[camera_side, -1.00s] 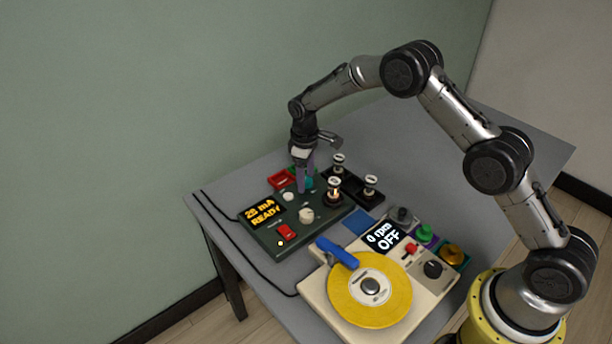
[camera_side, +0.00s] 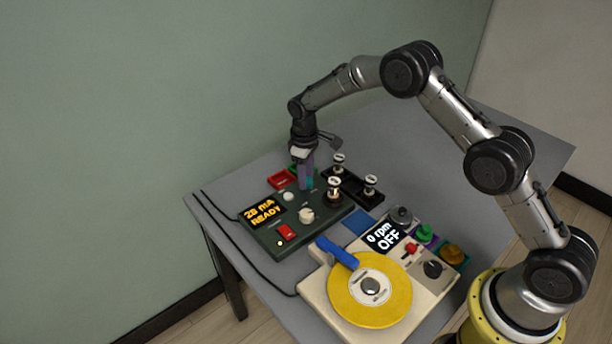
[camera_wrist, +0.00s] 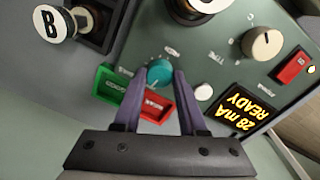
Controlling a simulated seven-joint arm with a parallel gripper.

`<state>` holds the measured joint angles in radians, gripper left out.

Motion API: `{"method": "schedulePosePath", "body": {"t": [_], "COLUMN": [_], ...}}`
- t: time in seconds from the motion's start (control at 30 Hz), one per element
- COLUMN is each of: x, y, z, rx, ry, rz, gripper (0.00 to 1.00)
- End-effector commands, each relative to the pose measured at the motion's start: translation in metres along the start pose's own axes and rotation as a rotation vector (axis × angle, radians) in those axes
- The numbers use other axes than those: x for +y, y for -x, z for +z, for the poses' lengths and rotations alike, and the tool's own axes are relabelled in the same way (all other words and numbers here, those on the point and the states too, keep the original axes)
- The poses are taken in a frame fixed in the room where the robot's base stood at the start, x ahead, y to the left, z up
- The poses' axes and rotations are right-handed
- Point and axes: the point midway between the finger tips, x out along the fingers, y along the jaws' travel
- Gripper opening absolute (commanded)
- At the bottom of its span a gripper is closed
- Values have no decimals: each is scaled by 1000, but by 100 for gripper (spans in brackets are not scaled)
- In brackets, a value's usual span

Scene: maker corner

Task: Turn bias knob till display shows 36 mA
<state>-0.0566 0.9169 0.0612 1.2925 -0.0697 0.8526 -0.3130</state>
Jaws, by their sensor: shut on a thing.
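The dark green tester (camera_side: 268,240) stands on the grey table. Its display (camera_side: 262,213) reads 28 mA READY in orange; it also shows upside down in the wrist view (camera_wrist: 243,108). A teal knob (camera_wrist: 159,73) sits at the panel's far side, its small label too blurred to read. My gripper (camera_wrist: 161,75) points down at the panel with one finger on each side of the teal knob, shut on it. In the side view my gripper (camera_side: 306,186) largely hides this knob. A glowing tube (camera_side: 334,192) stands upright in the tester.
A cream knob (camera_side: 306,215) and a red switch (camera_side: 287,232) are on the same panel. Red (camera_side: 281,179) and green (camera_wrist: 110,84) bins lie behind it. A black rack (camera_side: 357,190) holds upright tubes. A cream machine with a yellow disc (camera_side: 345,300) stands in front.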

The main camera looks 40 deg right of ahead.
Motion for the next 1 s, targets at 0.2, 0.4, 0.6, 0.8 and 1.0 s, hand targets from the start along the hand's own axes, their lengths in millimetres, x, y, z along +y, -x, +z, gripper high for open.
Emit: {"method": "schedulePosePath", "body": {"t": [0.2,0.4,0.6,0.8,1.0], "x": [0,0,1,2,2], "y": [0,1,1,1,1], "z": [0,-1,-1,-1,-1], "rx": [-8,-18,-29,-39,-50], "ry": [-145,-329,-519,-709,-896], "rz": [0,0,0,0,0], "gripper": [0,0,0,0,0]}}
